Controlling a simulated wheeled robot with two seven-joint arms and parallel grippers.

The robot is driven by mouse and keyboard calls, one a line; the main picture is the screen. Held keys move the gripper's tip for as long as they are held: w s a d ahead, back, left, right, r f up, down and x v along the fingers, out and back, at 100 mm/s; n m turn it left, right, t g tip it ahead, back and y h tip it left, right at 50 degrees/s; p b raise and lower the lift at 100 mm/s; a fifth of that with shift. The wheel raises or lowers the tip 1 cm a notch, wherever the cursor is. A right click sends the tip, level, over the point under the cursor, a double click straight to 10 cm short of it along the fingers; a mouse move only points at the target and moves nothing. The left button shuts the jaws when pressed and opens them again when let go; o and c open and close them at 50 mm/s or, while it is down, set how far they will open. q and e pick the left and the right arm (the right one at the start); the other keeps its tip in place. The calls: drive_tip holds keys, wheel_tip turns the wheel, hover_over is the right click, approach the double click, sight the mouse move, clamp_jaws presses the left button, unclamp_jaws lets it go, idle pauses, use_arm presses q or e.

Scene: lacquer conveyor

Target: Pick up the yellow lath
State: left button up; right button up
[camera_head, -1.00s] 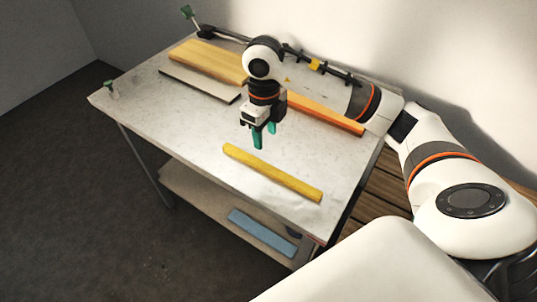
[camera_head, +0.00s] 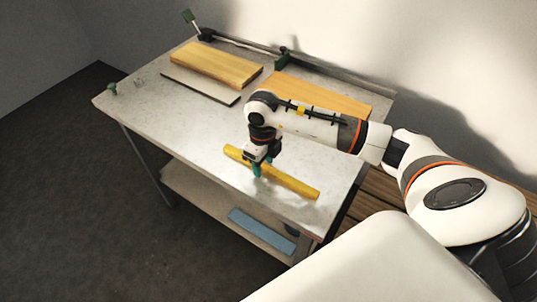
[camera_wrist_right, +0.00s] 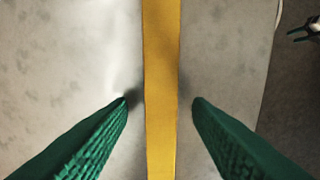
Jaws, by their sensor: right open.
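The yellow lath (camera_head: 292,184) lies on the light table near its front edge, running from upper left to lower right in the head view. My right gripper (camera_head: 263,168) is over its middle, pointing down. In the right wrist view the lath (camera_wrist_right: 161,80) runs straight up and down between the two green fingers of my right gripper (camera_wrist_right: 160,100). The fingers are open, one on each side, with a gap to the lath on both sides. My left gripper is not in view.
On the table (camera_head: 150,97) lie a thick wooden board (camera_head: 215,65), a thin grey-brown board (camera_head: 200,86) and another wooden board (camera_head: 320,95). A green-ended clamp rail runs along the back edge. A blue piece (camera_head: 262,234) lies on the shelf below.

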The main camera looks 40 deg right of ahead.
clamp_jaws()
drive_tip(key=shift+r, duration=0.1)
